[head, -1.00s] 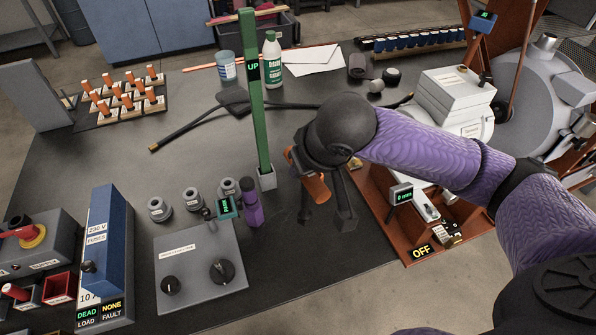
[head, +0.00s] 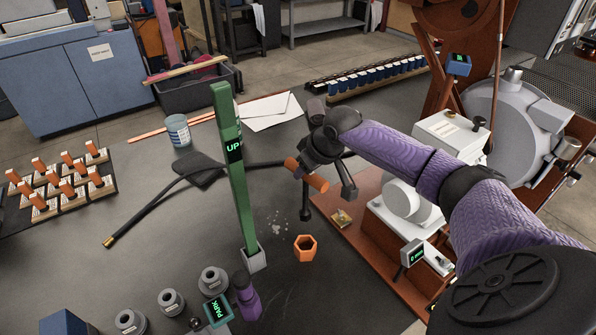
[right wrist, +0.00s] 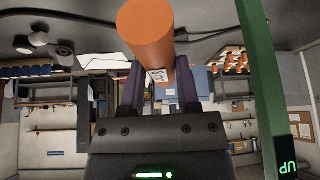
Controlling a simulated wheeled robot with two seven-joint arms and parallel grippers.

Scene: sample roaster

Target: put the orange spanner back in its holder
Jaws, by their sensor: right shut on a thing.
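My right gripper (head: 310,167) is shut on an orange cylindrical piece, which I take to be the orange spanner (head: 314,180). It is held tilted above the dark table. In the right wrist view the orange piece (right wrist: 147,32) stands up between the two fingers, with a small printed label at its lower end. The rest of it is hidden or too dark to make out. An open six-sided orange cup (head: 305,248) stands on the table below and apart from it; I cannot tell whether this is the holder. My left gripper is not in view.
A green post (head: 232,170) marked UP rises left of the gripper. A brown base (head: 345,248) with the roaster lies to the right. Grey round parts (head: 171,302) and a purple object (head: 247,297) are near the front.

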